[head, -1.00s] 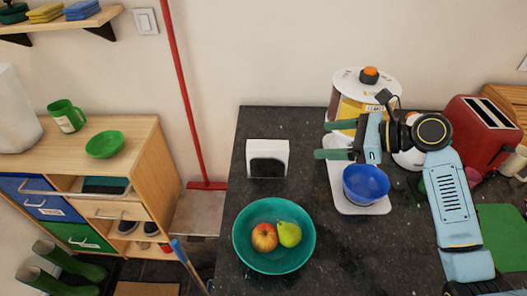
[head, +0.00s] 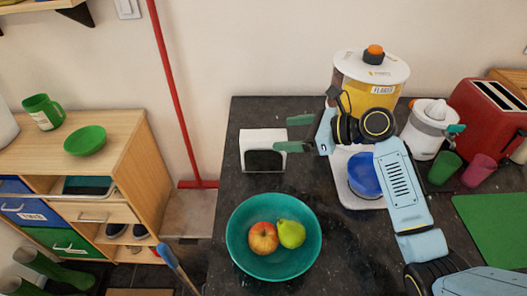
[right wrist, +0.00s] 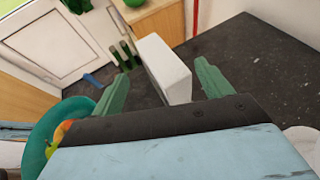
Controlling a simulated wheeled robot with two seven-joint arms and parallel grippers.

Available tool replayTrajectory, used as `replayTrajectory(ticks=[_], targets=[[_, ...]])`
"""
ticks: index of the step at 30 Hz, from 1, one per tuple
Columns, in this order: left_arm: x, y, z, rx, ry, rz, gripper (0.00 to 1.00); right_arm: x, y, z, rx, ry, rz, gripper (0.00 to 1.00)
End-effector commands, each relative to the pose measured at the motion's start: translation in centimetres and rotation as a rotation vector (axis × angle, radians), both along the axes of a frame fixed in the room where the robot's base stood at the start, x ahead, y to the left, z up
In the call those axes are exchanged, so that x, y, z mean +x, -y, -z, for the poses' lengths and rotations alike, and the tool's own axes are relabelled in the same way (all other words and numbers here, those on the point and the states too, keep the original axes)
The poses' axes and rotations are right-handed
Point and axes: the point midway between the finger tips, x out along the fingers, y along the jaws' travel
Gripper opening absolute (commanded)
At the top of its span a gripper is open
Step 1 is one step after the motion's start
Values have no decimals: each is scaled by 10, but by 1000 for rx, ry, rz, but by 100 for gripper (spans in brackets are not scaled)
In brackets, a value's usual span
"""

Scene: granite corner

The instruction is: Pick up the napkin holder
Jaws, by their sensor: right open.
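The napkin holder (head: 263,138) is a small white upright block with a dark front panel, standing near the counter's left back edge. My right gripper (head: 295,133) is open just to its right, with green fingers pointing left toward it. In the right wrist view the white napkin holder (right wrist: 165,65) shows ahead, between the two spread green fingers (right wrist: 163,72). The fingers do not appear to grip it. My left gripper is not in view.
A teal bowl (head: 234,245) with an apple (head: 263,237) and a pear (head: 291,234) stands in front of the napkin holder. A blue bowl (head: 364,178) on a white base is partly behind my right arm. A canister (head: 368,75), juicer (head: 427,130) and red toaster (head: 490,112) stand along the back.

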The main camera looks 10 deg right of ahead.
Motion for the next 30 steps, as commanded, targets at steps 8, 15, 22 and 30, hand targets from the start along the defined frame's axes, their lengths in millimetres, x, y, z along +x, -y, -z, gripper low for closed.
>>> replayTrajectory(ticks=[8,15,22,30], targets=[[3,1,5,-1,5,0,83,20,-27,14,2,-1,1,78],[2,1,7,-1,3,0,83,28,-39,21,-1,0,2,78],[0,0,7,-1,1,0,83,28,-39,20,-1,0,2,69],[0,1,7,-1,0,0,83,28,-39,21,-1,-2,1,33]])
